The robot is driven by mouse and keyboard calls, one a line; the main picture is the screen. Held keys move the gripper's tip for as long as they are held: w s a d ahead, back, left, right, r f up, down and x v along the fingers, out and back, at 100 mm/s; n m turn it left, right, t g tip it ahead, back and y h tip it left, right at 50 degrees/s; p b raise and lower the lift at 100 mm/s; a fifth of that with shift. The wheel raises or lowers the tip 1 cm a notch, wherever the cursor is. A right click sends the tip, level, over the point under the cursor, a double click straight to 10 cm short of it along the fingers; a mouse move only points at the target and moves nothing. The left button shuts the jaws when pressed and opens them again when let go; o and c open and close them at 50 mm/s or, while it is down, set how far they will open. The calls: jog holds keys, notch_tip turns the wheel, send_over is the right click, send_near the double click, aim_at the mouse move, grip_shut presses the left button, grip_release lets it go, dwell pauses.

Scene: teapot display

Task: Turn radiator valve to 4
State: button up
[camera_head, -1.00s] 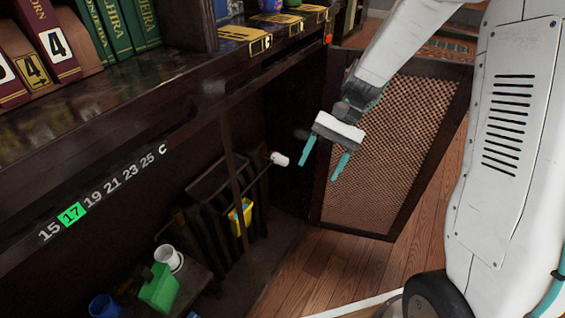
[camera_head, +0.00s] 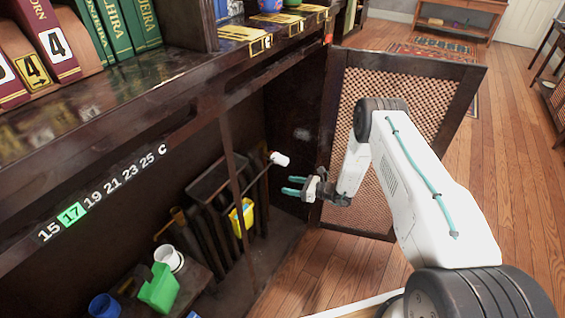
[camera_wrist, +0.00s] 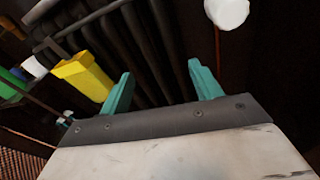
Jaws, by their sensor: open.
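The radiator valve looks to be the small white knob (camera_head: 279,159) at the upper right end of the dark radiator (camera_head: 205,205) inside the cabinet. It also shows in the wrist view (camera_wrist: 227,12), at the top right. No numbers on it can be made out. My gripper (camera_head: 291,186) is open and empty at the cabinet opening, to the right of and a little below the knob in the head view. Its teal fingers point left, into the cabinet. In the wrist view the knob lies beyond the right fingertip, apart from it.
The open lattice door (camera_head: 415,100) stands behind my arm. A thin upright post (camera_head: 234,175) crosses the opening. A yellow container (camera_head: 241,214) hangs on the radiator. A green container (camera_head: 159,289), white cup (camera_head: 168,257) and blue cup (camera_head: 104,306) stand at lower left. Wood floor lies right.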

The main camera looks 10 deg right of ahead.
aim_at(287, 163)
jog(key=w+d+m+t, duration=0.1)
jog(key=w, duration=0.1)
jog(key=w+d+r+m+t+h, duration=0.1)
jog(key=w+t, duration=0.1)
jog(key=w+d+r+m+t+h, duration=0.1)
jog(key=w+d+m, duration=0.1)
jog(key=w, duration=0.1)
jog(key=shift+d+t, duration=0.1)
jog(key=shift+t, duration=0.3)
jog(key=x, duration=0.7)
jog(key=shift+w+a+f, duration=0.15)
jog(key=shift+w+a, duration=0.1)
jog(key=c, duration=1)
